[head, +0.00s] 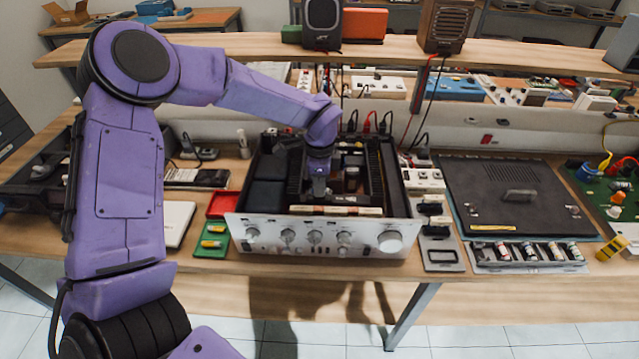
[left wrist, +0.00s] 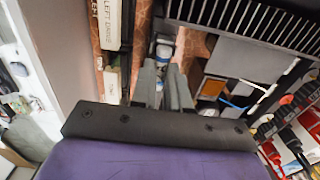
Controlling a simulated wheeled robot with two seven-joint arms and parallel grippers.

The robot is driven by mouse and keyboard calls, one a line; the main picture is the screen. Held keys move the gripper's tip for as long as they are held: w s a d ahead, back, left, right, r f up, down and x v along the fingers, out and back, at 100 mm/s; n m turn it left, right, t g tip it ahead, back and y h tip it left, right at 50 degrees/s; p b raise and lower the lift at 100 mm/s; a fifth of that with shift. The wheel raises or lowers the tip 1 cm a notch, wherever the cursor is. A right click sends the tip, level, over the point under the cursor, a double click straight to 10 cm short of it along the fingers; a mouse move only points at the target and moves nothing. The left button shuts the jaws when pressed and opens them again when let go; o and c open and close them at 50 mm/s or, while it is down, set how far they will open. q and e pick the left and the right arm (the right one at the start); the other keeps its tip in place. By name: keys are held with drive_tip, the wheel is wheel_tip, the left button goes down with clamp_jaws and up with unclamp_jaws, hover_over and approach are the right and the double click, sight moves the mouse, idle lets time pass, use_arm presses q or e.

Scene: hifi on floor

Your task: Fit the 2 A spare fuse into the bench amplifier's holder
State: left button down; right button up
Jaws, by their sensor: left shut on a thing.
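The bench amplifier (head: 372,246) stands on the workbench with its top open and its silver knobbed front towards me. My left gripper (head: 319,196) points down into the open chassis, just behind the front panel. In the left wrist view its fingers (left wrist: 165,72) are close together, shut on what looks like the small fuse, mostly hidden between them. A small whitish and blue part (left wrist: 163,48) shows at the fingertips; I cannot tell whether it is the fuse or the holder. Whether the fuse touches the holder is hidden. My right gripper is out of view.
A red tray (head: 222,203) and a green tray (head: 211,246) with yellow-marked pieces stand left of the amplifier. A dark cover panel (head: 480,180) lies to the right, behind a rack (head: 490,266) of several small cylinders. Cables hang behind the chassis. A shelf (head: 210,42) spans the back.

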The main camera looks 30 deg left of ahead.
use_arm(q)
drive_tip(key=shift+f+b, duration=0.3)
drive_tip(key=shift+f, duration=0.05)
idle(0.4)
drive_tip(key=c, duration=1)
unclamp_jaws()
drive_tip(key=shift+c, duration=0.2)
drive_tip(key=shift+r, duration=0.15)
wheel_tip(320, 180, up, 10)
drive_tip(key=b, duration=0.2)
drive_tip(key=shift+r, duration=0.15)
